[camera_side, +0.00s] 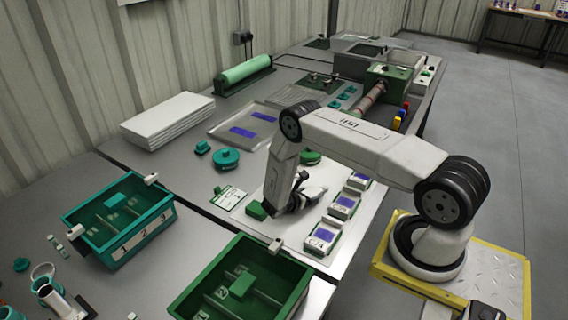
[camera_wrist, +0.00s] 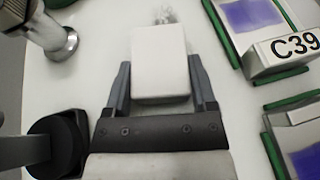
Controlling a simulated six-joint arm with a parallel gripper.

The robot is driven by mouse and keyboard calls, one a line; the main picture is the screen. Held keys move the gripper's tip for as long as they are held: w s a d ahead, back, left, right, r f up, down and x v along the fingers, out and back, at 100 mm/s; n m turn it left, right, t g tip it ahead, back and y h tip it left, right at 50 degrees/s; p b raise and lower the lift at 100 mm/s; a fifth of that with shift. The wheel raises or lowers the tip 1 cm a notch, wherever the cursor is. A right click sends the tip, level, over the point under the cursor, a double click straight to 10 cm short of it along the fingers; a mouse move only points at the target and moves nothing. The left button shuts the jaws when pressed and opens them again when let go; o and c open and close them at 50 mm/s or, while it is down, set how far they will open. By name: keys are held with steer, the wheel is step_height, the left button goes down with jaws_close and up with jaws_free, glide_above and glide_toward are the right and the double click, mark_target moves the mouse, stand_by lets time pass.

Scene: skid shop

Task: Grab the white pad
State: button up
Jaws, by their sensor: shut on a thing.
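The white pad (camera_wrist: 160,65) is a pale rectangular block between the two dark fingers of my gripper (camera_wrist: 161,85) in the wrist view. The fingers lie against its left and right sides, so my gripper is shut on it. In the side view my gripper (camera_side: 297,200) is low over the light work surface, and the arm partly hides the pad. I cannot tell whether the pad touches the surface. A grey smudge (camera_wrist: 165,15) shows on the surface beyond the pad.
A row of green-edged trays with purple patches (camera_side: 322,238) stands right of my gripper; a C39 label (camera_wrist: 295,43) faces the wrist view. A green block (camera_side: 256,210) sits to the left. A metal cylinder (camera_wrist: 52,38) stands near. Green (camera_side: 240,287) and teal (camera_side: 118,218) bins stand in front.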

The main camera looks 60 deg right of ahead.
steer(key=shift+r, duration=0.1)
steer(key=shift+r, duration=0.6)
steer(key=s+a+r, duration=0.7)
steer(key=s+r, duration=0.4)
steer(key=s, duration=0.1)
steer(key=shift+r, duration=0.3)
steer(key=shift+s+d, duration=0.1)
